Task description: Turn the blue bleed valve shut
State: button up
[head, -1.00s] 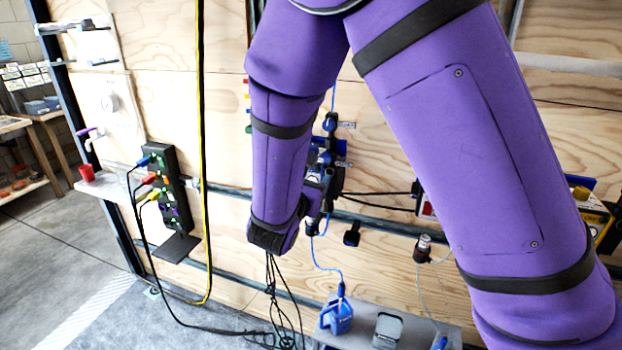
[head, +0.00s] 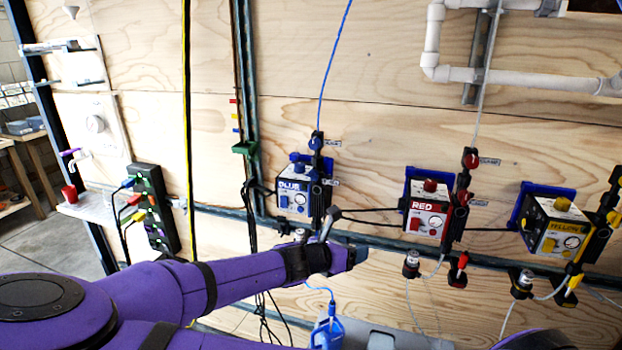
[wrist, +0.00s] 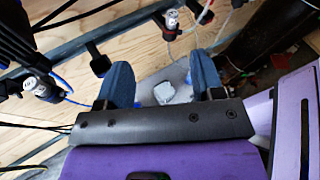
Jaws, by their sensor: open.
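The blue unit (head: 292,192) is mounted on the plywood wall, with a blue knob on top. A black column (head: 318,200) at its right side carries blue valve knobs (head: 316,141), with small labels beside them. I cannot tell from the label text which knob is the bleed valve. My gripper (head: 345,248) is just below and right of this column and hides part of the area under it. In the wrist view, the two blue fingers of my gripper (wrist: 160,78) are spread apart with nothing held. A black handle (wrist: 98,60) is left of the fingers.
The red unit (head: 428,212) and yellow unit (head: 556,228) hang to the right, with hoses below. A blue jug (head: 326,332) stands low under my arm. A black power strip (head: 155,208) with cables is at left. Dark rails and hoses run along the wall.

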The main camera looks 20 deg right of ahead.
jog(key=w+a+r+n+t+y, duration=0.1)
jog(key=w+a+r+t+y, duration=0.1)
jog(key=w+a+r+t, duration=0.35)
jog(key=n+t+y, duration=0.1)
jog(key=n+t, duration=0.1)
jog(key=t, duration=0.2)
send_near(311, 178)
jog(key=x, duration=1)
jog(key=shift+w, duration=0.1)
jog(key=shift+m, duration=0.3)
jog(key=c, duration=0.9)
